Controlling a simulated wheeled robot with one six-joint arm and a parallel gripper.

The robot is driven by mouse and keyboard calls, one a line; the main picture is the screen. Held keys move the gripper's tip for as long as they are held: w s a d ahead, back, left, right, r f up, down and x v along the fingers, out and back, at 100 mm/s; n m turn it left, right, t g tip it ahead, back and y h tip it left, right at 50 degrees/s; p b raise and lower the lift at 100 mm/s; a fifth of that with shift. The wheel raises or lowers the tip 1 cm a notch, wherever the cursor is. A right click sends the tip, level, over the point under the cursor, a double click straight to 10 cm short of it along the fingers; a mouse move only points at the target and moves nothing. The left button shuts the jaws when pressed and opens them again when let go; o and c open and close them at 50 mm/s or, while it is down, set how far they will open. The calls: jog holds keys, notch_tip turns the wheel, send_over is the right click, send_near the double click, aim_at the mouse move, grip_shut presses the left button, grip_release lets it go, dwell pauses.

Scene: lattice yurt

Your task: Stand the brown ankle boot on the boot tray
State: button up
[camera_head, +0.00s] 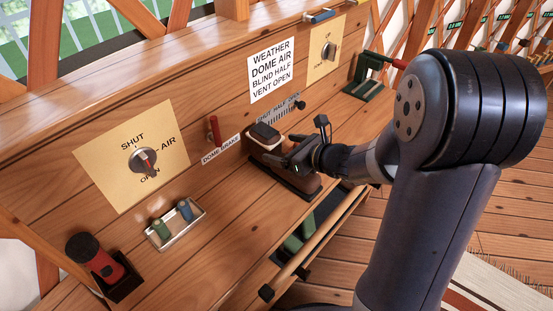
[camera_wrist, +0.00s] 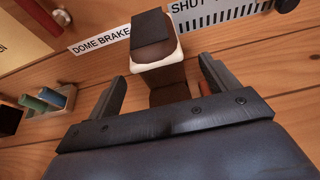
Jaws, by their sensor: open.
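The brown ankle boot (camera_head: 264,148) stands upright on the wooden bench, with a dark top and a cream band around its upper edge. A long dark brown part at its foot runs right beneath my gripper; I cannot tell where boot and support meet. My gripper (camera_head: 288,158) is open beside the boot. In the wrist view the boot (camera_wrist: 157,72) rises between and beyond my gripper's (camera_wrist: 163,75) spread fingers, with gaps on both sides. A dark, tray-like surface (camera_head: 343,212) lies lower, at the bench front; I cannot tell surely whether it is the boot tray.
A small tray (camera_head: 188,233) holds a green and a blue cylinder. A red-and-black object (camera_head: 97,262) sits in a dark holder at left. A red lever (camera_head: 214,130) and a dial (camera_head: 143,160) are on the sloping panel. A rail (camera_head: 310,250) runs along the front, with green objects (camera_head: 294,243) behind it.

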aim_at(278, 146)
jog(key=x, duration=0.5)
jog(key=shift+r, duration=0.1)
jog(key=c, duration=1.5)
jog(key=shift+r, duration=0.1)
